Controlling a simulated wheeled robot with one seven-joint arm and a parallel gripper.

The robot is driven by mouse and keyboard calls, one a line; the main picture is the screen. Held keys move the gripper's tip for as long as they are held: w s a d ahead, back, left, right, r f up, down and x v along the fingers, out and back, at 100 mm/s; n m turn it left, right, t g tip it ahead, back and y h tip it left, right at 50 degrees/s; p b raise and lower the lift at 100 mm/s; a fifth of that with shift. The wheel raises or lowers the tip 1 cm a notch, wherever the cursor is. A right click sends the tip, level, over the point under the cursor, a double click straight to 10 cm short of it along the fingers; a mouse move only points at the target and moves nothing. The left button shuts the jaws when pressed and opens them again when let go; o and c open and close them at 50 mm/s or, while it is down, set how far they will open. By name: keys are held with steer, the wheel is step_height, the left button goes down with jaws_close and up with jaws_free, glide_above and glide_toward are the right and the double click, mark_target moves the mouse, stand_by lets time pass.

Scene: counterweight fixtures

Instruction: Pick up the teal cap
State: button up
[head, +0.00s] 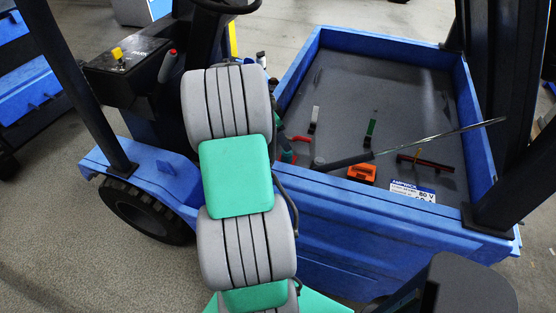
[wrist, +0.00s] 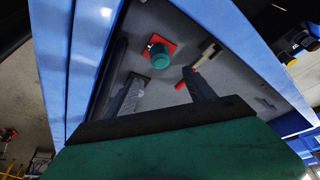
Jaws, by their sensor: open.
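The teal cap (wrist: 161,57) is a small round knob resting on a red square piece (wrist: 154,46) in the wrist view. Both are inside a grey-floored bed with blue walls. In the head view, a bit of teal and red (head: 288,157) shows just right of my arm, partly hidden; it seems to be the same cap. My gripper (wrist: 164,76) is open, its two dark fingers apart, with the cap appearing between and beyond their tips. Nothing is between the fingers.
The blue-walled bed (head: 330,35) holds an orange block (head: 361,173), a green-handled tool (head: 370,128), a grey-handled tool (head: 314,118), a red-handled item (head: 302,139) and a dark red bar (head: 425,162). Dark posts stand at the right.

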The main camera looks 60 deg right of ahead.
steer(key=x, duration=0.3)
steer(key=p+x, duration=0.1)
steer(key=x, duration=0.5)
steer(key=shift+w+a+f+p, duration=0.15)
steer(key=shift+w+f+p, duration=0.15)
steer(key=shift+p, duration=0.05)
steer(key=c, duration=0.9)
step_height(320, 180, up, 10)
steer(key=shift+r+b, duration=0.1)
steer(key=shift+b, duration=0.9)
steer(key=shift+w+a, duration=0.1)
